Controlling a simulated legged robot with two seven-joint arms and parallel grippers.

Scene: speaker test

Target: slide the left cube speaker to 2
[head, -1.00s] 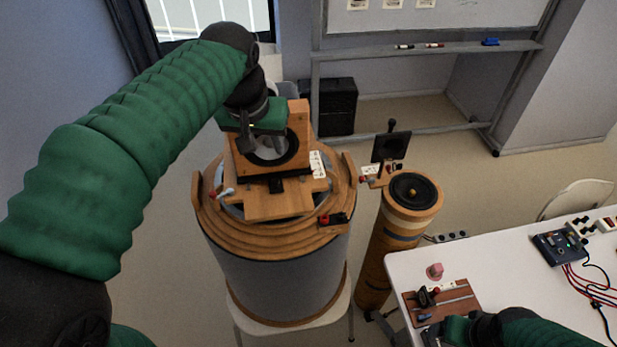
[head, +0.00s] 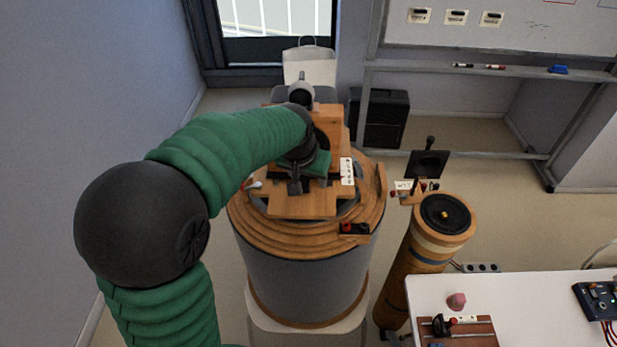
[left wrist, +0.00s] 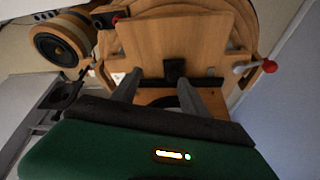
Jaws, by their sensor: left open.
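The left cube speaker (head: 331,121) is a wooden box with a dark round driver. It stands on a wooden slide board (head: 300,205) on top of a large grey drum. A white marked card (head: 347,171) is at its right; its numbers are too small to read. My left gripper (head: 305,172) is in front of the speaker and hides much of its face. In the left wrist view its two grey fingers (left wrist: 172,92) are apart, with a black block (left wrist: 175,70) between them; contact cannot be told. My right gripper is out of view.
A wooden column with a round black speaker (head: 447,214) stands right of the drum, a dark square plate (head: 428,164) behind it. A white table (head: 530,295) is at lower right. A red-knobbed lever (left wrist: 255,67) sticks out beside the slide board.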

